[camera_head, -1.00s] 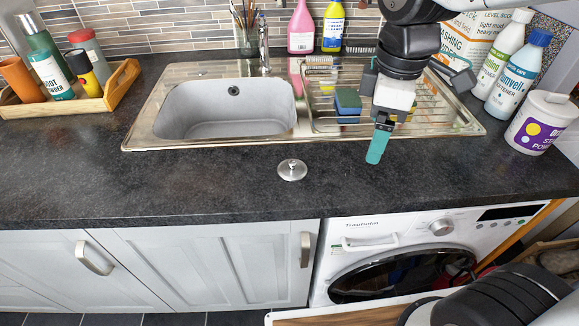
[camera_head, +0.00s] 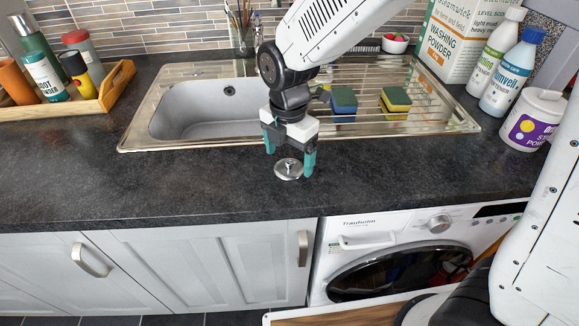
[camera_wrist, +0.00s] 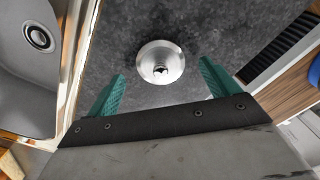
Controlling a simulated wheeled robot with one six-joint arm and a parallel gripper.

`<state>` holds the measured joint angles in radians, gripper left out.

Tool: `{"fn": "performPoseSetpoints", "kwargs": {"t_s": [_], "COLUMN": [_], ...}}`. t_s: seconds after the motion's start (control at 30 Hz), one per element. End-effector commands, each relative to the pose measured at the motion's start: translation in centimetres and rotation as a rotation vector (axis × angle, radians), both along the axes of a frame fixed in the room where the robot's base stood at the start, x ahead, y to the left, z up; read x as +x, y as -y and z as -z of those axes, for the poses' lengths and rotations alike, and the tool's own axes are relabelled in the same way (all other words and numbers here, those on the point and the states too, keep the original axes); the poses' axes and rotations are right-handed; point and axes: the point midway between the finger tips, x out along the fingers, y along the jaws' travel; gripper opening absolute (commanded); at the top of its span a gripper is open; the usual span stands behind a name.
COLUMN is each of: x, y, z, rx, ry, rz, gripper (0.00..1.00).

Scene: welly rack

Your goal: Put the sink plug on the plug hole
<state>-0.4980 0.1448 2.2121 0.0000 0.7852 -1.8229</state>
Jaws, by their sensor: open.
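The sink plug (camera_head: 288,169), a round silver disc with a small knob on top, lies on the dark worktop in front of the sink. It also shows in the wrist view (camera_wrist: 161,62), just beyond my fingertips. My gripper (camera_head: 290,165) is open and empty, pointing down over the plug, with its teal fingers to either side of the plug's knob in the picture. In the wrist view my gripper (camera_wrist: 161,80) has its fingers spread apart. The plug hole (camera_wrist: 38,37) is in the grey sink bowl at the upper left of the wrist view; my arm hides it in the head view.
The steel sink (camera_head: 130,142) has a raised rim behind the plug. Sponges (camera_head: 344,101) sit on the drainer to the right. A wooden tray of bottles (camera_head: 120,80) stands at the left, and detergent bottles (camera_head: 507,80) at the right. The worktop around the plug is clear.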

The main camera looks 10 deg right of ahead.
Motion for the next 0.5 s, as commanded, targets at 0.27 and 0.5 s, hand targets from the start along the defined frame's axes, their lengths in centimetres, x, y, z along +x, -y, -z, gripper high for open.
{"fn": "performPoseSetpoints", "kwargs": {"t_s": [0.27,0.5], "x": [-0.03,-0.03], "y": [0.0,0.0], "z": [1.48,1.45], "rx": [0.001,0.001], "ry": [0.001,0.001], "rz": [0.0,0.0], "gripper": [0.87,0.51]}}
